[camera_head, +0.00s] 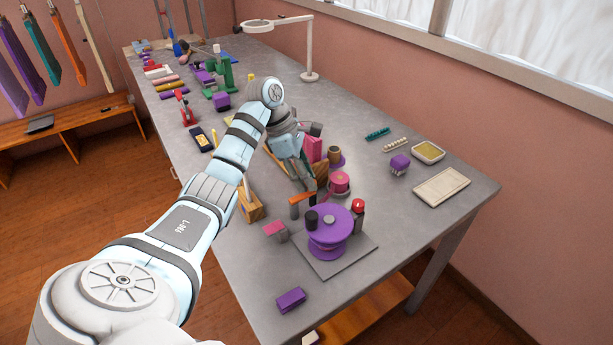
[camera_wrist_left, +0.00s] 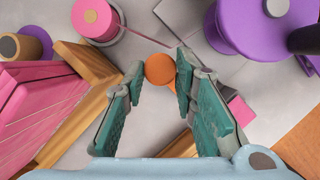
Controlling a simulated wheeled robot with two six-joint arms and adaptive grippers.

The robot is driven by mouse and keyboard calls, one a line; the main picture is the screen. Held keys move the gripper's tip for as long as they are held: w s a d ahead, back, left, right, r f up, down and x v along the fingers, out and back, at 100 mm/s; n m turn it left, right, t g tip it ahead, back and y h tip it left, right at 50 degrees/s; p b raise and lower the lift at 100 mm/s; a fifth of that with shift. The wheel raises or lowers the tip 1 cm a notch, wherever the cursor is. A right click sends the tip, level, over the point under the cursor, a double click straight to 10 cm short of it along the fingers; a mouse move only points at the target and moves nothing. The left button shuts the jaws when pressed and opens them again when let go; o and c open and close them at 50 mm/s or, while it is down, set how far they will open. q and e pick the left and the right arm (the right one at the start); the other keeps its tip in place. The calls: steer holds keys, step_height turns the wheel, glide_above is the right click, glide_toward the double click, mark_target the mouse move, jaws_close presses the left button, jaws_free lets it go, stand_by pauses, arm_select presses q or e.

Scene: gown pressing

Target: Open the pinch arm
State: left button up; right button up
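A purple round press device (camera_head: 330,226) stands on a grey base plate (camera_head: 345,254) at the near end of the table. An orange-topped arm (camera_head: 302,198), which looks like the pinch arm, stands at its left side. My left gripper (camera_head: 304,182) hangs just above and behind this arm. Its two teal-padded fingers (camera_wrist_left: 160,58) are apart and hold nothing. My right gripper is not in view.
A pink spool (camera_head: 339,182), pink blocks and a wooden piece (camera_head: 251,206) stand close around my left gripper. A red knob (camera_head: 358,205) and a black knob (camera_head: 311,219) rise from the device. A purple block (camera_head: 291,299) lies nearby.

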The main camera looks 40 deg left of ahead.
arm_select(q)
jaws_close()
steer(key=shift+a+n, duration=0.1)
steer(key=shift+n, duration=0.2)
steer(key=shift+s+a+f+n+t+y+p, duration=0.1)
steer(key=shift+s+a+n+t+y+p, duration=0.4)
steer(key=shift+n, duration=1.4)
steer(key=shift+s+a+r+n+t+y+p, duration=0.1)
steer(key=shift+a+n+t+y+p, duration=0.2)
steer(key=shift+a+n+y+p, duration=1.05)
steer(key=shift+s+d+f+n+t+h+p, duration=0.1)
steer(key=shift+s+n+t+p, duration=0.25)
steer(key=shift+n, duration=2.1)
steer(key=shift+w, duration=0.1)
steer(key=o, duration=1)
jaws_free()
steer(key=shift+a, duration=0.1)
steer(key=shift+c, duration=0.2)
